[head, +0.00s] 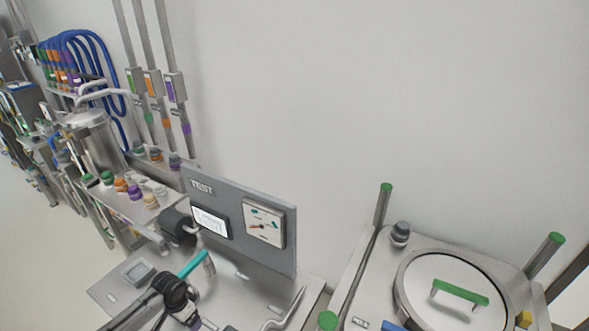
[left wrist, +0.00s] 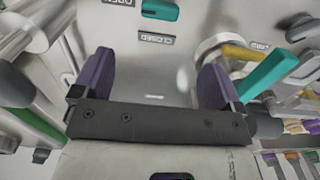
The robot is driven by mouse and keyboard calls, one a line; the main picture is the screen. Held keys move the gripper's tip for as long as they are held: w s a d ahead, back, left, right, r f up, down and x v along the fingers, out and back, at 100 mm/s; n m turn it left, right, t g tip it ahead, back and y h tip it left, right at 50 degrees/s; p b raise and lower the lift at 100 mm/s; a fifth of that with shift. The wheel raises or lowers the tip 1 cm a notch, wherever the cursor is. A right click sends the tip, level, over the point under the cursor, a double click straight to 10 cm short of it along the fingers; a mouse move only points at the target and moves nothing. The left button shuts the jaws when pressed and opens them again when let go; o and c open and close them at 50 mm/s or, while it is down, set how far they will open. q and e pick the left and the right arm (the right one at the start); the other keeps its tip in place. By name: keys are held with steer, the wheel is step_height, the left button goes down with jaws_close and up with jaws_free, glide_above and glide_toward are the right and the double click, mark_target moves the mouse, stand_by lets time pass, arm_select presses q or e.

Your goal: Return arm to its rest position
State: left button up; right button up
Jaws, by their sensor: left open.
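My left gripper shows in the left wrist view (left wrist: 155,78) with its two purple fingers spread wide and nothing between them. Beyond the fingers is a pale metal surface with an upside-down "CLOSED" label (left wrist: 155,38). In the head view part of my left arm is low at the left, over the metal test bench (head: 112,283); the fingertips are mostly cut off by the bottom edge. A teal handle (head: 195,264) stands close by it. A teal bar also shows right of the fingers in the left wrist view (left wrist: 268,74), apart from them. My right gripper is not in view.
A grey TEST panel (head: 235,190) with a display and a dial stands behind the bench. At the right is a round lid (head: 425,285) with a green handle (head: 460,292), among green-capped posts (head: 383,205). Pipes and blue hoses (head: 90,38) line the wall at the left.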

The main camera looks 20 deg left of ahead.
arm_select(q)
steer(key=w+d+r+m+t+y, duration=0.4)
steer(key=d+r, duration=0.3)
steer(key=r, duration=0.5)
steer(key=s+d+r+t+h+p, duration=0.1)
steer(key=s+d+r+t+p, duration=0.2)
steer(key=d, duration=0.6)
steer(key=s+d+r+n+h+p, duration=0.2)
steer(key=s+d+r, duration=0.3)
steer(key=s+d, duration=0.5)
steer(key=s+d+f+g+p, duration=0.1)
steer(key=s+f, duration=0.1)
steer(key=s, duration=0.4)
steer(key=s+d+f+n+g+h+p, duration=0.1)
steer(key=s+f+g, duration=0.1)
steer(key=s, duration=0.5)
steer(key=shift+d+f, duration=0.3)
steer(key=shift+f, duration=0.1)
steer(key=shift+w, duration=0.1)
